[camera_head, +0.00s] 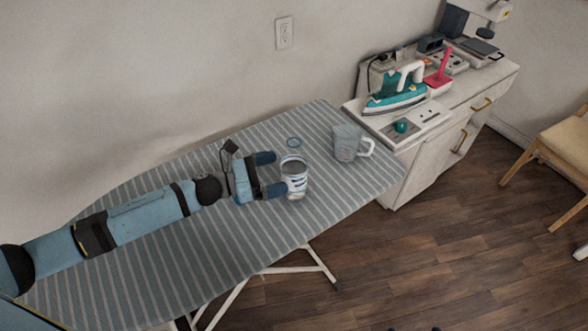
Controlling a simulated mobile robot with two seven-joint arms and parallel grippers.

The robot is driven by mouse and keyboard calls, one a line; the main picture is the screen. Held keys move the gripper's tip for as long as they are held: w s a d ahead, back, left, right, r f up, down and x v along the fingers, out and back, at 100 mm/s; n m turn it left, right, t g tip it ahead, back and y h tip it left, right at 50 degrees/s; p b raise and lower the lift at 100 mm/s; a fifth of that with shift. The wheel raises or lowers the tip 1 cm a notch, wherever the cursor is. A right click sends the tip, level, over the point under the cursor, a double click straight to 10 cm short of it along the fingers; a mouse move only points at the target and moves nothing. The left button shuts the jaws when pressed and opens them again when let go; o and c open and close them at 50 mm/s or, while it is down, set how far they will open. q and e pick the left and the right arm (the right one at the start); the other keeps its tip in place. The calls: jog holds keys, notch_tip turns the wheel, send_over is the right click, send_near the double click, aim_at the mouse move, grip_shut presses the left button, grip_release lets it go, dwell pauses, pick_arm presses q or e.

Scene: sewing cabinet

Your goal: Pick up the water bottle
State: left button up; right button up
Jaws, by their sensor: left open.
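The water bottle (294,180) appears as a pale cylinder with blue and white markings, upright on the striped ironing board (180,262). A small clear ring shows just above it; I cannot tell whether it is part of the bottle. My left gripper (271,174) is open just to the left of the bottle. Its two dark blue fingers point right, one on the far side and one on the near side of the bottle's left edge. I cannot tell whether they touch it. Nothing is held.
A clear measuring jug (346,144) stands right of the bottle on the board. Beyond is a white cabinet (445,151) with a teal iron (396,99) and a pink item (441,75). A wooden chair (565,150) is at far right. The near board is clear.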

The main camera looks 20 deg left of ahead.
aim_at(293, 167)
pick_arm(q)
jog(key=p+x, duration=0.1)
jog(key=x, duration=0.3)
jog(key=shift+w+d+p, duration=0.15)
jog(key=shift+d+p, duration=0.15)
jog(key=shift+w+d, duration=0.15)
jog(key=shift+d, duration=0.15)
jog(key=shift+c, duration=0.4)
jog(key=c, duration=1.1)
jog(key=shift+a+r, duration=0.1)
jog(key=shift+r, duration=0.1)
